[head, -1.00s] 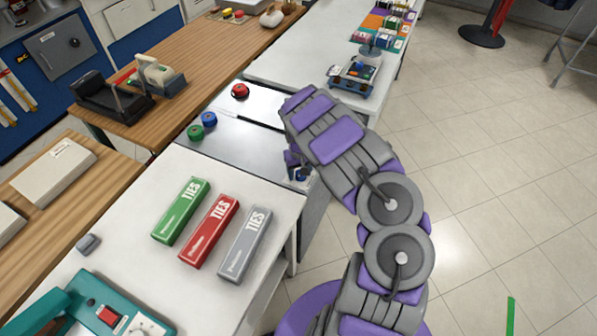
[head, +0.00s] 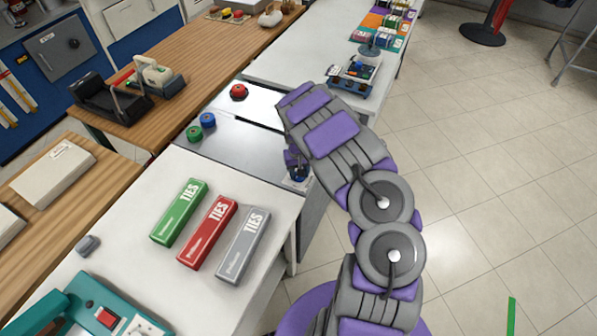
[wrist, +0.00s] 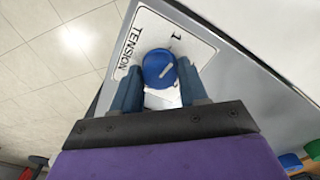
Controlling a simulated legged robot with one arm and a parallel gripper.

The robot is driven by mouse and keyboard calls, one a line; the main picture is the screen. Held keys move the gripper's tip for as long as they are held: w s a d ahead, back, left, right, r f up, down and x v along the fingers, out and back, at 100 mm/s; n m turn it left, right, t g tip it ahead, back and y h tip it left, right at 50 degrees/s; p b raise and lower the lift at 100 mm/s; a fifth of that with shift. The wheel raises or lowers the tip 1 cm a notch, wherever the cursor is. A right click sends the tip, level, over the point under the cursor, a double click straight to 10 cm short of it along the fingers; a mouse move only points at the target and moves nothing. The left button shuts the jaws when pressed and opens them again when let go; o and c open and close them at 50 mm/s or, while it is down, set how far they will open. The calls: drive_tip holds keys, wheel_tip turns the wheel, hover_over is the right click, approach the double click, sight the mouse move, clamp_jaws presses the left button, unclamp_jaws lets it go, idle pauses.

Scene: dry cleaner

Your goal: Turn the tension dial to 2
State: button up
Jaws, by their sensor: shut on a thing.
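The blue tension dial (wrist: 157,66) sits on a white plate (wrist: 150,24) lettered "TENSION" in the wrist view. A "1" shows just beyond the dial; other numbers are hidden. A pale line on the dial's top slants toward the upper right of the picture, not clearly onto a number. My gripper (wrist: 159,78) has one dark blue finger on each side of the dial and is shut on it. In the head view, my gripper (head: 296,166) is at the right edge of the grey-topped counter, with a bit of the blue dial (head: 299,174) showing below it.
Green, red and grey "TIES" boxes (head: 209,232) lie on the white counter nearer me. Open floor lies to the right.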

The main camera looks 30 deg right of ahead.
drive_tip(key=shift+s+f+m, duration=0.1)
drive_tip(key=shift+m, duration=1)
drive_tip(key=m, duration=0.3)
drive_tip(key=shift+m+b, duration=0.3)
drive_tip(key=shift+b, duration=0.05)
drive_tip(key=shift+m, duration=2.3)
drive_tip(key=o, duration=1)
drive_tip(key=shift+o, duration=0.2)
wheel_tip(320, 180, up, 17)
drive_tip(key=p, duration=0.2)
drive_tip(key=shift+r+p, duration=0.2)
drive_tip(key=shift+p, duration=0.15)
